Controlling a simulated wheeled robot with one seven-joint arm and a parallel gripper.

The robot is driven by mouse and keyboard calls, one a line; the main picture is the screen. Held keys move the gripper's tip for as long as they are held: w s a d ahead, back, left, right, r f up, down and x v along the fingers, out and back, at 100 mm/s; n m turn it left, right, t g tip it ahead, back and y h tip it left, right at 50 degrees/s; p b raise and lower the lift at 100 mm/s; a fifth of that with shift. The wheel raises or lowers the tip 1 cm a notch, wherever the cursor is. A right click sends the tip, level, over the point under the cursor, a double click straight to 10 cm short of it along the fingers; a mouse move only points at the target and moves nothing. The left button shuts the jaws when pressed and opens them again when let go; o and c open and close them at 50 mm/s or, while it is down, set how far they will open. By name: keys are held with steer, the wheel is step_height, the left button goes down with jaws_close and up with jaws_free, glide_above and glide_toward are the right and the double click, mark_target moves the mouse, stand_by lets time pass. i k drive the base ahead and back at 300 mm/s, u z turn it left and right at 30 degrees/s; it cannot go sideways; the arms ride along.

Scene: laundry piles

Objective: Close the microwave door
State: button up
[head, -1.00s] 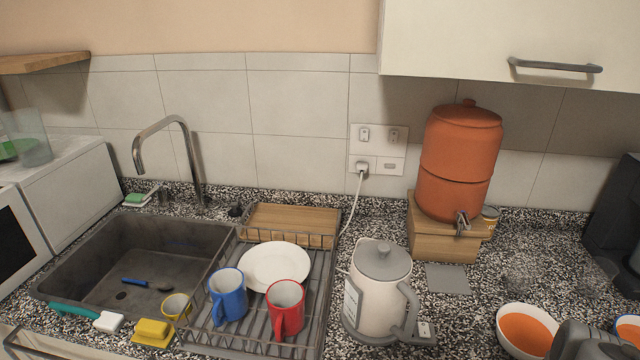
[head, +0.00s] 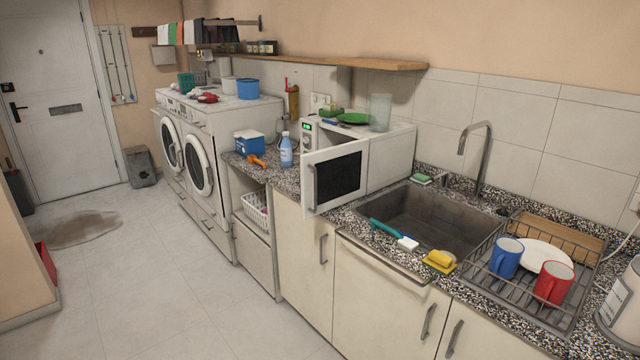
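The white microwave (head: 392,150) stands on the counter left of the sink. Its door (head: 336,176), with a dark window, stands open and swung out past the counter's front edge. A handle shows at the door's left edge. The microwave's control panel with a small green display (head: 307,127) is visible behind the door. The inside of the microwave is mostly hidden by the door. My gripper is not in view now.
On top of the microwave are a green plate (head: 354,118) and a clear tumbler (head: 380,112). A blue bottle (head: 286,150) stands left of the door. The sink (head: 420,215) and dish rack (head: 540,270) lie right. The tiled floor (head: 180,280) at left is largely clear.

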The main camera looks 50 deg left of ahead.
mark_target(331, 177)
steer(key=u, duration=0.8)
steer(key=i, duration=0.8)
steer(key=u, duration=1.1)
steer(key=i, duration=0.3)
steer(key=u, duration=0.25)
steer(key=k, duration=0.6)
steer(key=u, duration=0.6)
steer(key=i, duration=0.4)
steer(key=u, duration=0.65)
steer(key=i, duration=0.9)
steer(key=z, duration=0.3)
